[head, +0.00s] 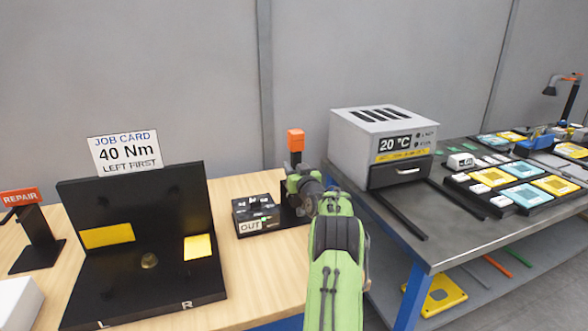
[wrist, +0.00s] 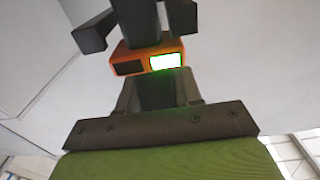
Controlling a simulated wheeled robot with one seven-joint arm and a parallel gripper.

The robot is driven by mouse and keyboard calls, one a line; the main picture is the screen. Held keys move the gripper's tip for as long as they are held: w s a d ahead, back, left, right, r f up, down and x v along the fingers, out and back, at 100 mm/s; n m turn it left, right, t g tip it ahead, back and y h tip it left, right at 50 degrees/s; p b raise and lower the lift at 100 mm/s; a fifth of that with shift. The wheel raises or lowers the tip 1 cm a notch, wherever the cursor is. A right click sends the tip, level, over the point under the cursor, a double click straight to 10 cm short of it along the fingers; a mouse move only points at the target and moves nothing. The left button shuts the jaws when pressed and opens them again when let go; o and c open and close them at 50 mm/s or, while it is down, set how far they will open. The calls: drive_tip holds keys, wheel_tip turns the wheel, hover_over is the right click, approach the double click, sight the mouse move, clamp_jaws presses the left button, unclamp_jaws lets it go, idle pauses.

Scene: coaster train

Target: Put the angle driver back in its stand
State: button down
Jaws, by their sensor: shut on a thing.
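The angle driver shows in the head view as an orange block (head: 295,140) on a dark upright shaft. In the wrist view its orange body (wrist: 127,56) has a bright green lit display.
A black box labelled OUT (head: 257,216) sits close left of my gripper on the wooden bench (head: 240,285). A black fixture with a job card (head: 140,215) and a REPAIR stand (head: 38,243) are further left. A grey oven (head: 385,135) stands right, on a metal table.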

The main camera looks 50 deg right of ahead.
drive_tip(key=shift+f+b, duration=0.55)
drive_tip(key=shift+b, duration=0.3)
idle(0.6)
drive_tip(key=c, duration=0.7)
unclamp_jaws()
drive_tip(key=shift+a, duration=0.1)
drive_tip(key=shift+s+f, duration=0.1)
drive_tip(key=shift+f, duration=0.25)
drive_tip(key=b+v, duration=0.2)
drive_tip(key=v, duration=1.3)
drive_tip(key=shift+s+a+r+b, duration=0.15)
drive_tip(key=shift+s+b, duration=0.15)
drive_tip(key=shift+b, duration=0.05)
